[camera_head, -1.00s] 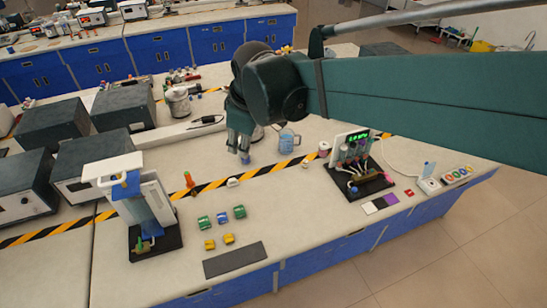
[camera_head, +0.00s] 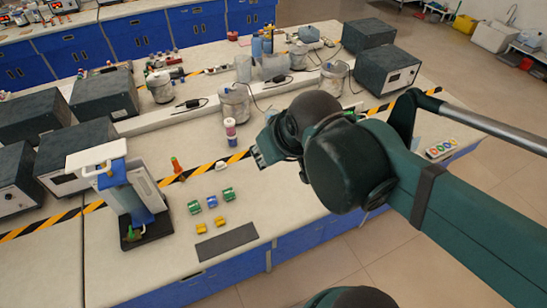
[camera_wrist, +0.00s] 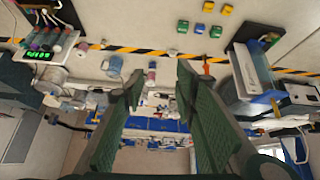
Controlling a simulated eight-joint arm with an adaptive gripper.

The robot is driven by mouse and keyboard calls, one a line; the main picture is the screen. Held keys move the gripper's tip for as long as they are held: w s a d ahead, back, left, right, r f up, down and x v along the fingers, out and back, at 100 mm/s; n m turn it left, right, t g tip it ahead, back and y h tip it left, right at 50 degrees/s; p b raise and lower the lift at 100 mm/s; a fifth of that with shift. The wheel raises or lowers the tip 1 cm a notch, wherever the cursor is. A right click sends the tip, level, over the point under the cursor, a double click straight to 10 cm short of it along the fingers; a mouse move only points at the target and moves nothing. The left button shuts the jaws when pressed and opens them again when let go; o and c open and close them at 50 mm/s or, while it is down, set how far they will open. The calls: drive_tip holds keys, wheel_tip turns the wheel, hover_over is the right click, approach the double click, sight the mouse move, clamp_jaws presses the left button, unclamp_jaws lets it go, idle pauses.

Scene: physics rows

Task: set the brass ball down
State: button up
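My gripper (camera_wrist: 159,76) is open in the wrist view, its two green fingers apart with nothing held between them. In the head view my gripper (camera_head: 263,152) is right of the middle of the bench, beside the striped tape and partly hidden by my own wrist. I cannot make out a brass ball in either view; it may be hidden behind my arm or too small to tell.
A pink, white and blue jar stack (camera_head: 231,130) stands left of my gripper. Several green, blue and yellow blocks (camera_head: 211,202) and a dark mat (camera_head: 227,241) lie at the near side. A blue and white stand (camera_head: 125,195) is at the left. A display rack (camera_wrist: 45,42) shows in the wrist view.

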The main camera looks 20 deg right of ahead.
drive_tip(key=shift+s+d+f+m, duration=0.15)
drive_tip(key=shift+s+f+m, duration=0.05)
drive_tip(key=shift+s+m, duration=0.15)
drive_tip(key=shift+s+d+f+m, duration=0.15)
drive_tip(key=shift+s+m, duration=0.1)
drive_tip(key=shift+s, duration=0.1)
